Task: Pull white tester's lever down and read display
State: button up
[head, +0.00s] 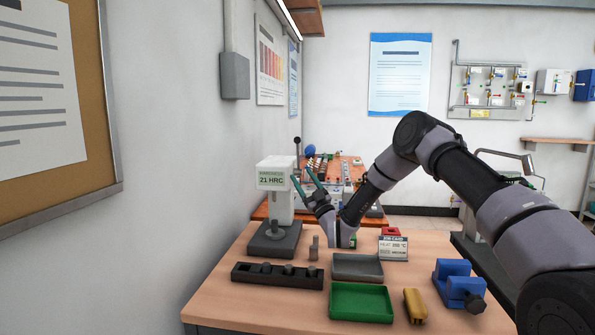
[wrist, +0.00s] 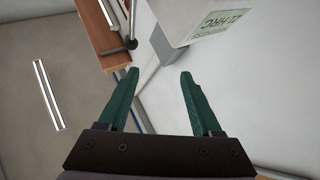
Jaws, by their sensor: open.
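The white tester (head: 279,207) stands on a dark base at the back left of the near table. The lever (head: 297,141) stands upright at the tester's right side, topped by a black ball. In the wrist view, a dark rod with a ball end (wrist: 130,44), apparently this lever, lies beyond the fingertips. My gripper (head: 302,174) is open and empty, its green fingers just right of the tester head, below the ball in the head view. No contact with the lever is visible.
A dark block with several round pieces (head: 278,276), a grey tray (head: 357,267), a green tray (head: 361,302), a yellow piece (head: 415,305) and a blue vise (head: 458,284) occupy the table. A wall is close on the left. A second cluttered bench (head: 262,211) stands behind.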

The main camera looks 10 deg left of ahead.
jog(key=shift+s+d+f, duration=0.2)
jog(key=shift+f, duration=0.05)
